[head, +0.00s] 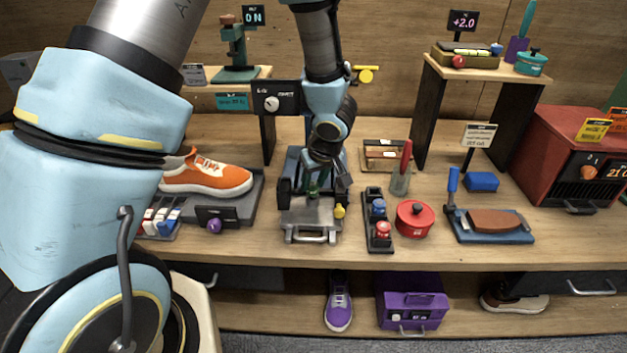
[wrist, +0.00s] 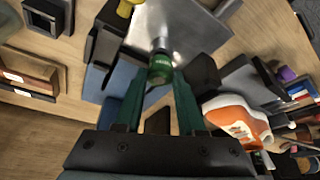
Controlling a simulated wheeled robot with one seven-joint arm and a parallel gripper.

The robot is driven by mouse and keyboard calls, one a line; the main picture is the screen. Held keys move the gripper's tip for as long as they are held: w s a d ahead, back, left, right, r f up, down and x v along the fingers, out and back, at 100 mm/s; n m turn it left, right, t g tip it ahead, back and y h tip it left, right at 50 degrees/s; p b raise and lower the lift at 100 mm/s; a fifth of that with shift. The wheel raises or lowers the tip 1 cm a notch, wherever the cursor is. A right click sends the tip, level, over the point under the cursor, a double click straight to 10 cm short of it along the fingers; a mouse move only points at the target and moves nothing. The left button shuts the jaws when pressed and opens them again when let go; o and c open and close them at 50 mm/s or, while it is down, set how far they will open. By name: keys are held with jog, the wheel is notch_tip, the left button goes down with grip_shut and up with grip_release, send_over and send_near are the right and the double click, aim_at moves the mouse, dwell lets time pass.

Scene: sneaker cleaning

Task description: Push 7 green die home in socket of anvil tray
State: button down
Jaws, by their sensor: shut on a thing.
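The green die (wrist: 160,69) is a small green cylinder with a metal end. It is between the fingertips of my gripper (wrist: 160,82), which is shut on it. In the head view my gripper (head: 315,182) points down over the grey metal anvil tray (head: 310,220), and the die (head: 313,188) shows at its tip near the tray's back part. The tray's plate (wrist: 185,30) also shows in the wrist view, with the die's metal end at its near edge. The socket is hidden, so I cannot tell how deep the die sits.
A yellow knob (head: 339,211) stands at the tray's right. A rack with blue and red dies (head: 378,220) and a red pot (head: 415,218) are further right. An orange sneaker (head: 207,176) lies to the left. The bench front edge is mostly clear.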

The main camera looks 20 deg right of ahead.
jog(key=shift+f, duration=0.55)
jog(key=shift+c, duration=2.2)
grip_release()
jog(key=p+v, duration=0.2)
jog(key=v, duration=0.9)
jog(key=shift+w, duration=0.15)
jog(key=w+a+r+m+h+b, duration=0.1)
jog(key=w+a+r+h+b, duration=0.15)
jog(key=w+a, duration=0.6)
jog(key=s+a+g+y+b, duration=0.1)
jog(key=s+a, duration=0.3)
jog(key=a, duration=0.7)
jog(key=s+a+f+g+y+b, duration=0.1)
jog(key=s+a+g, duration=0.1)
jog(key=a, duration=0.9)
jog(key=shift+s+m, duration=0.3)
jog(key=shift+s, duration=0.6)
